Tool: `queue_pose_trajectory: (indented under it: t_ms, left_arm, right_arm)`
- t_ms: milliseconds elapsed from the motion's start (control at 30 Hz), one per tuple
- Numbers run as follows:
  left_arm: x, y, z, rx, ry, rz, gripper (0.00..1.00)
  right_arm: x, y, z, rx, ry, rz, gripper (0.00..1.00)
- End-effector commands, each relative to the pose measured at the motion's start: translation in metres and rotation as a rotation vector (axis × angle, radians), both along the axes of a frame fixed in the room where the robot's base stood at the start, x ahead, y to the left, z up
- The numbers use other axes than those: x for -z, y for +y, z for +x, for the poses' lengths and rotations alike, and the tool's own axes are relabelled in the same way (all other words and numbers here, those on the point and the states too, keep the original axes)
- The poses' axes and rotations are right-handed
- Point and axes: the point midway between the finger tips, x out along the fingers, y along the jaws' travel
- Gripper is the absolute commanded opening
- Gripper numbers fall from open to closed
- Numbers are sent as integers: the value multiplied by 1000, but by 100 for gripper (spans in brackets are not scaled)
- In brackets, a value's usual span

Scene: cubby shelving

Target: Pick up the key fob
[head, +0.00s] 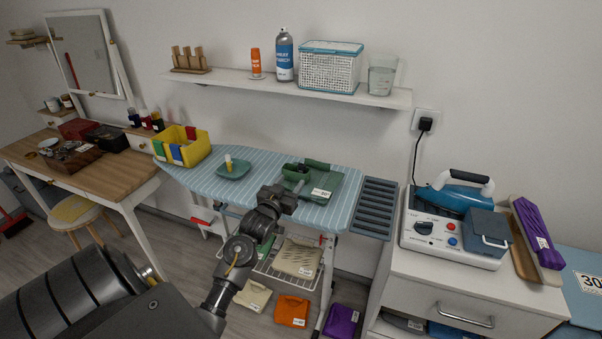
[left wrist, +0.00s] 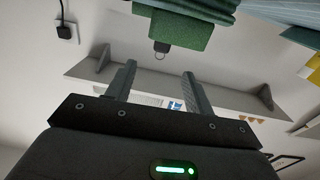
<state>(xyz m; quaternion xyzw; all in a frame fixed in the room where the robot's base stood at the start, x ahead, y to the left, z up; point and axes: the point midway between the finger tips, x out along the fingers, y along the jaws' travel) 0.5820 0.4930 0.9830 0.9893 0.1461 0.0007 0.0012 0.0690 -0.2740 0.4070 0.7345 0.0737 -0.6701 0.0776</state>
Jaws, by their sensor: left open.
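In the left wrist view, a small dark key fob (left wrist: 161,46) with a thin ring shows at the edge of a green folded item (left wrist: 180,27). In the head view, that green item (head: 336,184) appears to lie on the striped ironing board (head: 262,160); I cannot make out the fob there. My left gripper (head: 287,196) is at the board's front edge. In the left wrist view, its fingers (left wrist: 159,69) are apart and empty, with the fob beyond and between the tips. My right gripper is not in view.
A teal dish (head: 233,170) and a yellow bin (head: 182,146) stand left on the board. A dark ribbed rack (head: 374,208) is at its right end. A wall shelf (head: 290,86) with a spray can and basket hangs above. A white cabinet (head: 480,285) stands right.

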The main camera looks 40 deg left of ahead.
Motion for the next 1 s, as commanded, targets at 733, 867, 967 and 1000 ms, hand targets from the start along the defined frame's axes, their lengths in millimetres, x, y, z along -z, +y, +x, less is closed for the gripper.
queue_pose_trajectory:
  t_ms: [733,867,967,1000]
  left_arm:
    - [-3,19,60,0,1,2,53]
    - [-5,26,76,-1,2,1,53]
    - [-3,30,89,0,2,0,53]
    - [-3,31,93,-1,2,0,53]
  right_arm:
    - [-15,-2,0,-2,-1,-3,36]
    - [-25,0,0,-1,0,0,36]
    - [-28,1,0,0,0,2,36]
    - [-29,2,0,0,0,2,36]
